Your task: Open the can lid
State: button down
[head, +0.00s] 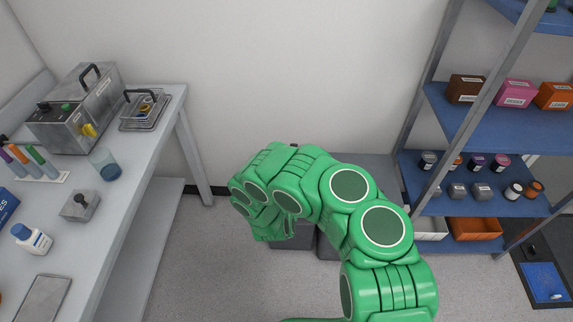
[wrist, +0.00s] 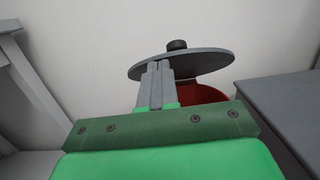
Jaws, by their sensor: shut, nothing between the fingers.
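In the wrist view a round grey lid (wrist: 205,62) with a black knob (wrist: 177,44) on top shows ahead of my gripper. The lid looks tilted. A red part of the can (wrist: 208,94) shows beneath it, on the right. My gripper (wrist: 158,68) is shut and empty, its fingertips at the lid's near edge and overlapping it in the picture. I cannot tell whether they touch it. The lower part of the can is hidden behind my gripper. In the head view my green arm covers the gripper and lid.
A dark grey cabinet (wrist: 285,105) stands close on the right in the wrist view. In the head view a workbench (head: 135,185) with instruments and bottles is on the left. A blue-shelved rack (head: 460,130) with boxes and jars is on the right.

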jog(key=w+r, duration=0.9)
jog(key=shift+w, duration=0.3)
dwell(0.5)
jog(key=shift+r, duration=0.1)
jog(key=s, duration=0.2)
jog(key=s+f, duration=0.1)
jog(key=s, duration=0.1)
jog(key=shift+f, duration=0.15)
jog(key=s+r, duration=0.5)
jog(key=s, duration=0.3)
jog(key=shift+s, duration=0.3)
dwell(0.6)
